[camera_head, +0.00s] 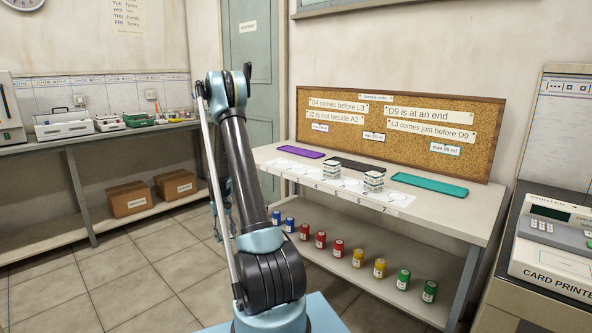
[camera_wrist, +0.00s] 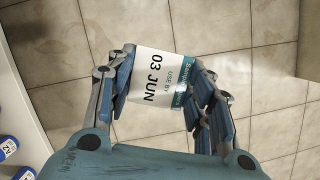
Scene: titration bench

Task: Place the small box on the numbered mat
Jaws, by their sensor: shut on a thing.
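My gripper (camera_wrist: 160,92) is shut on a small white box (camera_wrist: 152,80) in the wrist view. The box has a teal band and a label reading "USE BY 03 JUN", and it is held above the tiled floor. In the head view my gripper (camera_head: 222,222) is partly hidden behind my arm, left of the bench, and the box cannot be made out there. The numbered mat (camera_head: 398,199) is a white strip with circles and numbers along the bench's front edge. Two striped containers, a left one (camera_head: 334,169) and a right one (camera_head: 374,181), stand on it.
Purple (camera_head: 301,152), black (camera_head: 357,164) and teal (camera_head: 430,185) trays lie behind the numbered mat. A corkboard with clue notes (camera_head: 400,95) stands at the back. Several coloured jars (camera_head: 358,258) stand on the lower shelf. A card printer (camera_head: 555,245) is at right.

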